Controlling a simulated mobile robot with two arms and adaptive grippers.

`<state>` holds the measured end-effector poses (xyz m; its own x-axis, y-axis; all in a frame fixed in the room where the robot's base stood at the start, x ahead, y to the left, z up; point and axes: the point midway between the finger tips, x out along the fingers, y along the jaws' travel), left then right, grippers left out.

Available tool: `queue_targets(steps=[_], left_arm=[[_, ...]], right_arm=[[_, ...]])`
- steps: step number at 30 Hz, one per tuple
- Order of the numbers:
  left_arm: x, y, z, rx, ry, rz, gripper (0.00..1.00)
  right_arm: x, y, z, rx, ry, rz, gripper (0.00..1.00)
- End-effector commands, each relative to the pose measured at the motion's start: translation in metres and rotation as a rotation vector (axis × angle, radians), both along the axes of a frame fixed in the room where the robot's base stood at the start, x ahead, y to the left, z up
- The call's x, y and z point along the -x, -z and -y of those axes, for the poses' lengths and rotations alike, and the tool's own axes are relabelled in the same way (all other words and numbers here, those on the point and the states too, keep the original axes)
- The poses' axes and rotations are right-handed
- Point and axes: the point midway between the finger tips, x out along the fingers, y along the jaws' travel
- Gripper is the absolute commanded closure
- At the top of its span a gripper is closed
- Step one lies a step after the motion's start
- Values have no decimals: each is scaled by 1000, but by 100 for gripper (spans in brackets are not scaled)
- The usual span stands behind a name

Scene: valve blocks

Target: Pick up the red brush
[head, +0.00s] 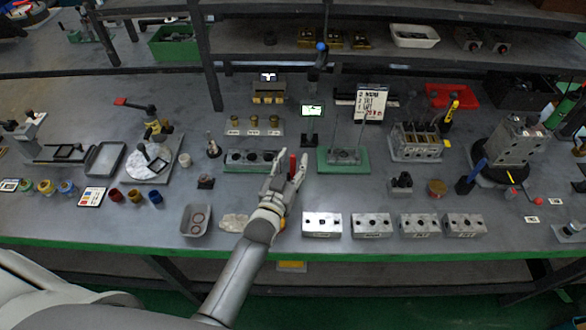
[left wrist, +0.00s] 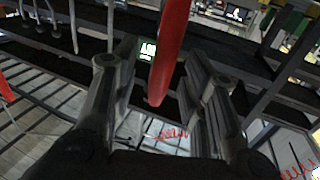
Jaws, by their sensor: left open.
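The red brush (head: 292,163) shows as a short upright red piece in the head view, between the fingers of my left gripper (head: 289,167). In the left wrist view its red handle (left wrist: 170,45) comes down from the top edge into the gap between the two grey fingers. Dark space shows on both sides of the handle, so the fingers look apart from it. My left gripper is open. The brush's lower part is hidden in the head view. My right gripper is not in view.
Several silver valve blocks (head: 322,225) line the front edge at right. A grey tray (head: 195,221) lies at front left. A green-based stand (head: 343,160) is close on the right.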

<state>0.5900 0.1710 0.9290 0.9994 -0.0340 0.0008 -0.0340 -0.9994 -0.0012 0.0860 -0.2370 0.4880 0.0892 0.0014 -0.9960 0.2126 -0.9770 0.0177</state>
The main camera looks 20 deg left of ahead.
Motion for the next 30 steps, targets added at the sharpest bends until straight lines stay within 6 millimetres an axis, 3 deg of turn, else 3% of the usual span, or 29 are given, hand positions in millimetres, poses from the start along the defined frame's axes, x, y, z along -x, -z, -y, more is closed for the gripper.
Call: queue_targets(steps=[10, 20, 30], left_arm=[[-7, 1, 0, 1, 0, -2, 60], [-7, 1, 0, 1, 0, -2, 100], [-7, -1, 0, 1, 0, -1, 100]], right_arm=[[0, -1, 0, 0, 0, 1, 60], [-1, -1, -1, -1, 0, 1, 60], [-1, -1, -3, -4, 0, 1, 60]])
